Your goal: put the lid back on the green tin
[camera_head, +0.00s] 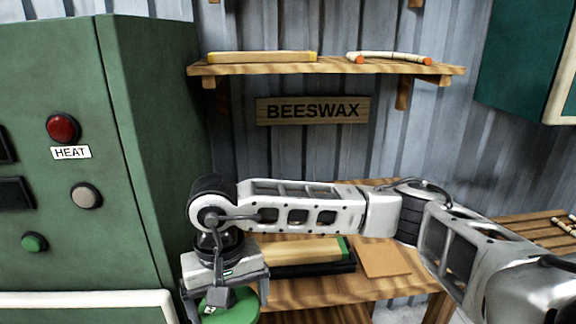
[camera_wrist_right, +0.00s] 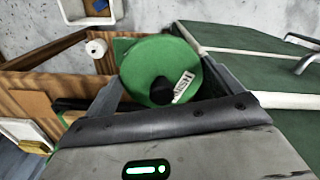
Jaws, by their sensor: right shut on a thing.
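My right gripper (camera_head: 226,295) reaches down at the lower left of the head view, beside the green cabinet. It is shut on a round green lid (camera_wrist_right: 150,62), with a finger at either side of the rim in the right wrist view. The lid has a black knob and a white tag whose lettering ends in "NISH". The lid's green edge also shows below the gripper in the head view (camera_head: 240,317). I cannot make out the green tin's body apart from the lid; it may be hidden under it. My left gripper is not in view.
A green cabinet (camera_head: 60,240) with a "HEAT" label stands close on the left. A wooden bench (camera_head: 300,293) holds a long wooden block (camera_head: 305,250) with a green end and a tan sheet (camera_head: 383,258). A shelf (camera_head: 330,66) hangs above a "BEESWAX" sign (camera_head: 312,110).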

